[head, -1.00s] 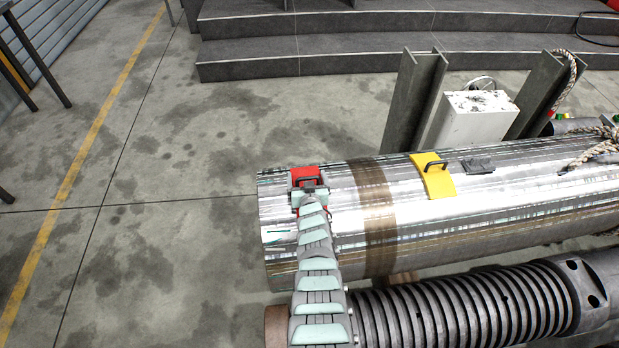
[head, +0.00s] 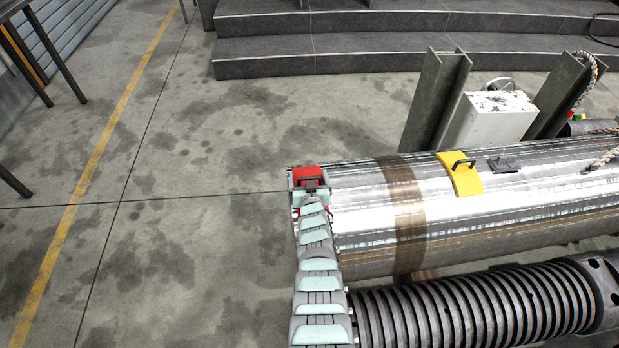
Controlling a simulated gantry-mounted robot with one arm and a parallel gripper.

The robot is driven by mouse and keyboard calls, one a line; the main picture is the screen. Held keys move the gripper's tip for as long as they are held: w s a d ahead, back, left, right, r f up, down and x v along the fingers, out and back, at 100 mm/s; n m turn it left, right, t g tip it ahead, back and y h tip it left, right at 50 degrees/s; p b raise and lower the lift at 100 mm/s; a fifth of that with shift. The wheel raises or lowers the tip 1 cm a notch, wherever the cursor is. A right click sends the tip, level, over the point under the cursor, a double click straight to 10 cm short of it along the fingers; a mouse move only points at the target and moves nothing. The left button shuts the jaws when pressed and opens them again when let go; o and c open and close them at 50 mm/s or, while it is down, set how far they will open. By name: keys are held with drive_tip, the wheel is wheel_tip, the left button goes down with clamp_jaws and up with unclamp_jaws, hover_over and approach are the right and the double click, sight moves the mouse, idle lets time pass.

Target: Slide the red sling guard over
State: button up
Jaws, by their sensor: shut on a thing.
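The red sling guard (head: 306,172) sits on top of the big shiny metal barrel (head: 345,220), close to the barrel's left end. It has a dark handle. My gripper (head: 311,188) is shut on this handle, reaching in from the near side. My gripper and arm hide the near part of the guard and part of the barrel's left end. A yellow sling guard (head: 466,181), also with a dark handle, sits further right on the same barrel, beyond a brown band (head: 405,195).
A dark ribbed barrel (head: 440,308) lies in front, close to my arm. Steel posts (head: 432,100) and a white box (head: 492,118) stand behind. A dark flat piece (head: 503,164) and ropes (head: 600,160) are at right.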

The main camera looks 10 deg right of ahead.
drive_tip(key=o, duration=1.4)
drive_tip(key=shift+s+a+r+p, duration=0.1)
drive_tip(key=shift+s+r+p, duration=0.45)
drive_tip(key=shift+p, duration=0.7)
drive_tip(key=p+v, duration=0.7)
drive_tip(key=shift+s+a+f, duration=0.1)
drive_tip(key=shift+s, duration=0.3)
drive_tip(key=shift+s+a+p, duration=0.1)
drive_tip(key=shift+s+p, duration=0.55)
drive_tip(key=shift+s, duration=0.2)
